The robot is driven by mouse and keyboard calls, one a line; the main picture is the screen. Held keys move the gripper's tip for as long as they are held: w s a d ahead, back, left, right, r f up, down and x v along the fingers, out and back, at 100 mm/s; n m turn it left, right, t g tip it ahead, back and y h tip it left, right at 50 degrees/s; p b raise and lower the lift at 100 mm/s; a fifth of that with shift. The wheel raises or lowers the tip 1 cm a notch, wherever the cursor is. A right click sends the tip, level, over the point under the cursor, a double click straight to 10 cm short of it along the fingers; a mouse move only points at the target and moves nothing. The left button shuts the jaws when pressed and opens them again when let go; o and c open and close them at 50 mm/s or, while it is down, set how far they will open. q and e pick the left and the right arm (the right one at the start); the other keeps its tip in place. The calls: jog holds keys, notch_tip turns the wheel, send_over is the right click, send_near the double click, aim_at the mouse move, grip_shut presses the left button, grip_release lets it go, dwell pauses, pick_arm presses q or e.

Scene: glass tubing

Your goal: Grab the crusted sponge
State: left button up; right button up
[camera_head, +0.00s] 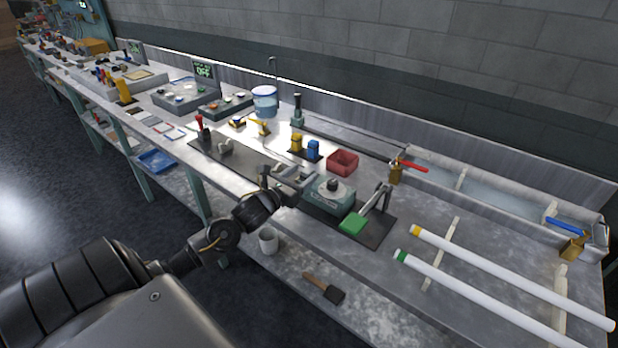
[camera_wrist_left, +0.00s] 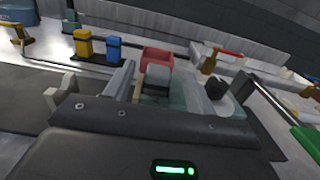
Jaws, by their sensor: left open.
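My left gripper (camera_head: 292,179) is open over the dark mat on the bench, just left of the teal box with a dark knob (camera_head: 333,190). In the left wrist view, the gripper (camera_wrist_left: 160,92) points at a small pale block with a grey top (camera_wrist_left: 157,79), which appears between its fingers. No sponge can be identified with certainty; this block may be it, but its surface is too small to show a crust. In the head view that spot is largely hidden by the gripper. My right gripper is not in view.
A red bin (camera_head: 342,162) and yellow and blue bottles (camera_head: 297,143) stand behind the gripper. A lever with a green pad (camera_head: 354,223) is to the right. White tubes (camera_head: 480,290) lie on supports. A brush (camera_head: 324,288) and a cup (camera_head: 268,241) are on the lower shelf.

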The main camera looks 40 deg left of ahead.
pick_arm(q)
jog(key=shift+w+r, duration=0.1)
jog(key=shift+w, duration=0.1)
jog(key=w, duration=0.1)
jog(key=w+p, duration=0.1)
jog(key=w, duration=0.1)
jog(key=w+p, duration=0.1)
jog(key=w, duration=0.1)
jog(key=shift+a+f, duration=0.1)
jog(key=shift+f, duration=0.15)
jog(key=shift+s, duration=0.1)
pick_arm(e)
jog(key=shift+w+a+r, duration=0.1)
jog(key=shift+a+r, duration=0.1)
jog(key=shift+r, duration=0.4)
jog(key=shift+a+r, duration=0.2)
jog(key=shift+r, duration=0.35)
pick_arm(q)
jog(key=shift+c, duration=0.3)
jog(key=c, duration=1)
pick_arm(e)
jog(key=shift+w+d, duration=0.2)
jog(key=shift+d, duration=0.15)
